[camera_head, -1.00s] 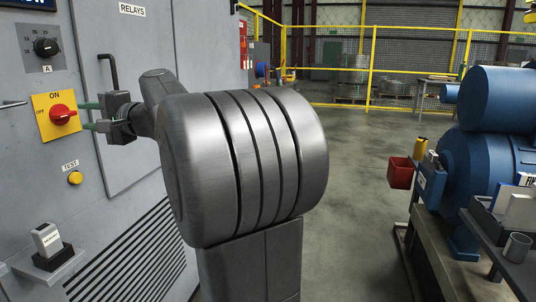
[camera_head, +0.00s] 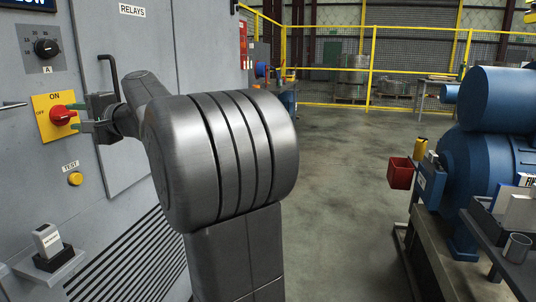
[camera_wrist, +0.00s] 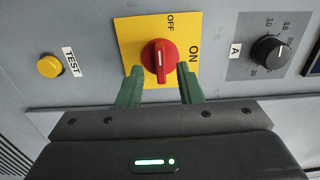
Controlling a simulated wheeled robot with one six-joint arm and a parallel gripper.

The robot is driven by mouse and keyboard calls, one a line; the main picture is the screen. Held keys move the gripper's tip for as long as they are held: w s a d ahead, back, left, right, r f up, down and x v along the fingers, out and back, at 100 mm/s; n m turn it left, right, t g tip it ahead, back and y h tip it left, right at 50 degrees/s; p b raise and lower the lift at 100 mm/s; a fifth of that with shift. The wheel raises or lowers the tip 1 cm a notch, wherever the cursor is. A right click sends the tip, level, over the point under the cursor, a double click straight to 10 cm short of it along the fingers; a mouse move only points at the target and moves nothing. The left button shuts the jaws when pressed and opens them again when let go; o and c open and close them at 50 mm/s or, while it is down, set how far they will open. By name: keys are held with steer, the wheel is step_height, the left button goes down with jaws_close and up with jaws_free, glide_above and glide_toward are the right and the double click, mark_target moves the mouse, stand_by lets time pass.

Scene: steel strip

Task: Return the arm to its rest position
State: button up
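The red knob (camera_head: 62,115) sits on a yellow ON/OFF plate (camera_head: 42,99) on the grey cabinet. My gripper (camera_head: 77,116) is just right of the knob in the head view, with its green fingers apart. In the wrist view the knob (camera_wrist: 159,62) shows between and slightly beyond the two open fingertips (camera_wrist: 160,78), one on each side. Its grip bar lies along the OFF direction there, with a white mark on it. I see no finger pressing on the knob, and cannot tell how deep the fingers reach. My arm is stretched out to the cabinet, not folded.
A dial marked A (camera_head: 46,48), a yellow TEST button (camera_head: 75,178) and a small shelf (camera_head: 48,265) are on the cabinet. A door handle (camera_head: 109,73) sticks out near my wrist. A blue machine (camera_head: 480,175) with a red bin (camera_head: 401,173) stands right; the floor between is clear.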

mark_target(67, 114)
steer(key=x, duration=0.1)
steer(key=p+x, duration=0.1)
steer(key=x, duration=0.1)
steer(key=shift+r, duration=0.2)
steer(key=shift+d+r+m+p, duration=0.1)
steer(key=shift+d+m+p, duration=0.1)
steer(key=shift+m+p, duration=0.75)
steer(key=m+p, duration=0.3)
steer(key=p, duration=0.2)
steer(key=shift+m, duration=0.35)
steer(key=m+p, duration=0.2)
steer(key=p, duration=0.1)
steer(key=shift+m, duration=0.4)
